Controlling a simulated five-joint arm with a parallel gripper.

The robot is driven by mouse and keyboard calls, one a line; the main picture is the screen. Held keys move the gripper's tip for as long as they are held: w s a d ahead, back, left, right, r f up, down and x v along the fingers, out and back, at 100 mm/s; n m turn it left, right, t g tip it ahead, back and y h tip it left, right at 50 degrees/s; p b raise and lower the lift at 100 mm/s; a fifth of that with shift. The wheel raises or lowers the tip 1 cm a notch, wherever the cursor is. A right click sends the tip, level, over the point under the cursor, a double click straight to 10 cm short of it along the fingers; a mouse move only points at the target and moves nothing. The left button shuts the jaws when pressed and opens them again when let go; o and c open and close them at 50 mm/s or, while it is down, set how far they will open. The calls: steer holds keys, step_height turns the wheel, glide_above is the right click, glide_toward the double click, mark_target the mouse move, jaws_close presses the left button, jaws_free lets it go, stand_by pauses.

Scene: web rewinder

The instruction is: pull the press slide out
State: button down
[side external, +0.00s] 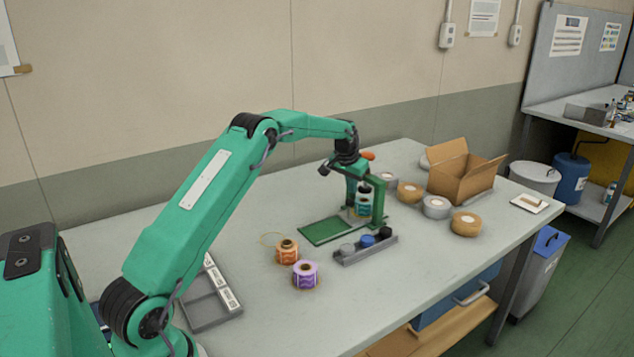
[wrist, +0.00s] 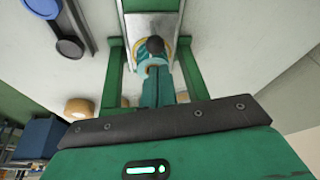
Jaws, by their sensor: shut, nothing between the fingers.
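The press (side external: 378,203) is a green upright frame on the bench with an orange handle (side external: 368,156) at its top. A flat green plate (side external: 325,230), which looks like its slide, lies low and reaches out left of the frame; it also shows at the top of the wrist view (wrist: 150,5). A bottle with a teal label (side external: 363,207) stands inside the frame; its dark top (wrist: 154,45) shows in the wrist view. My gripper (side external: 351,195) is shut and empty, pointing down beside the bottle. Its fingers (wrist: 157,75) partly hide the bottle; contact cannot be told.
A grey holder with dark and blue round pieces (side external: 367,249) lies in front of the press. Orange (side external: 286,251) and purple (side external: 305,274) spools stand to the left. Tape rolls (side external: 465,223) and an open carton (side external: 462,178) are at right.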

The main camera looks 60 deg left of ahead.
mark_target(356, 204)
steer(key=shift+x, duration=1.75)
steer(key=shift+w, duration=0.1)
